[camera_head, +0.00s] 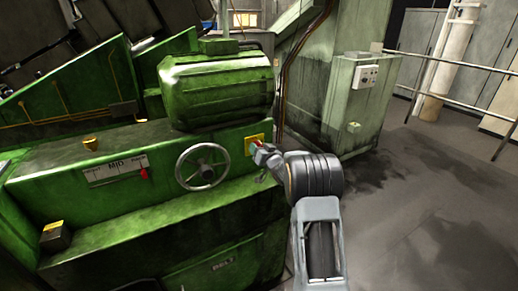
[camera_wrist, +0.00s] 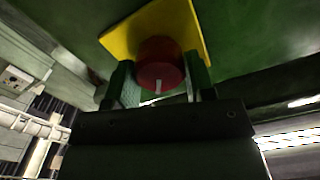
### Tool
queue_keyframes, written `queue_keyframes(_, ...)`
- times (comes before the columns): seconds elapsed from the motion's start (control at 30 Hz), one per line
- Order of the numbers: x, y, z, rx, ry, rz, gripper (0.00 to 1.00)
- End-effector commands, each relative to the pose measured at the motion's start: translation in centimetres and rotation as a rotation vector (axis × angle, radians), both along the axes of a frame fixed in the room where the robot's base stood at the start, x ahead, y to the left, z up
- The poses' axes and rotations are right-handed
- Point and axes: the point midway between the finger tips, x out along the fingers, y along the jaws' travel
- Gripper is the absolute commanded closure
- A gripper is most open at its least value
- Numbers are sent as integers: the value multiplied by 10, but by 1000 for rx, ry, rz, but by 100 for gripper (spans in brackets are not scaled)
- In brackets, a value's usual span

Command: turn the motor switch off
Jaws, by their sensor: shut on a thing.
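The motor switch is a red round knob with a white mark on a yellow plate, on the front of the green machine. In the wrist view the red knob (camera_wrist: 160,62) sits between the two fingers of my gripper (camera_wrist: 162,82), which is shut on it. The yellow plate (camera_wrist: 122,40) shows behind the knob. In the head view the yellow plate (camera_head: 253,145) is right of the handwheel, and my gripper (camera_head: 259,146) reaches it from the right, covering part of the knob.
A grey handwheel (camera_head: 202,167) is just left of the switch. A green motor housing (camera_head: 218,90) bulges above. A grey-green cabinet (camera_head: 355,105) with a small control panel stands behind my arm. A railing (camera_head: 455,62) is at the right. The floor on the right is open.

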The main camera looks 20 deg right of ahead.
Motion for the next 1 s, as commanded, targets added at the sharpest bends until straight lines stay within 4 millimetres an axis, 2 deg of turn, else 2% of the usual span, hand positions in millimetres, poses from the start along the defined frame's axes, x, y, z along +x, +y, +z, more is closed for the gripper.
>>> queue_keyframes(0.6,0,-2,1,579,66,0,74)
queue_keyframes(1.0,0,-2,-1,870,100,0,74)
